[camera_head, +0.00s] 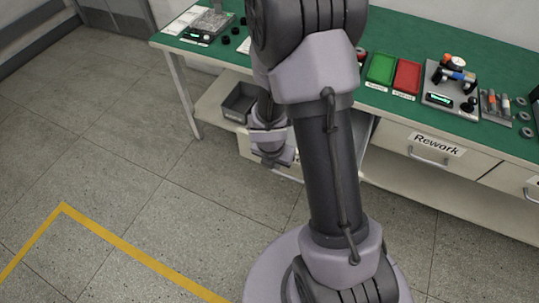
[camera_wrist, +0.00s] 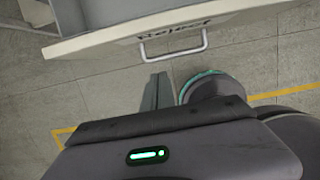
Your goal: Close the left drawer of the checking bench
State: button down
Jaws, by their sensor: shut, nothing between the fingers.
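The checking bench (camera_head: 215,58) has a green top and runs across the back of the head view. Its left drawer stands pulled out; the front panel (camera_wrist: 100,41), a "Reject" label (camera_wrist: 175,28) and a metal bar handle (camera_wrist: 174,52) show in the wrist view. In the head view my arm hides most of this drawer. My gripper (camera_wrist: 160,77) is shut and empty, in front of the drawer front near the handle. A small gap seems to lie between fingertips and handle, though contact is hard to judge. My wrist hides the fingers in the head view.
The "Rework" drawer (camera_head: 430,149) to the right looks closed. A grey bin (camera_head: 240,101) sits under the bench top at the left. Green (camera_head: 381,69) and red (camera_head: 407,76) trays lie on top. The tiled floor at the left is clear, with a yellow line (camera_head: 130,250).

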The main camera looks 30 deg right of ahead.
jog(key=w+d+f+b, duration=0.3)
jog(key=d+f, duration=0.1)
jog(key=f, duration=0.2)
jog(key=shift+w+d+f, duration=0.25)
jog(key=shift+f, duration=0.05)
jog(key=shift+w, duration=0.15)
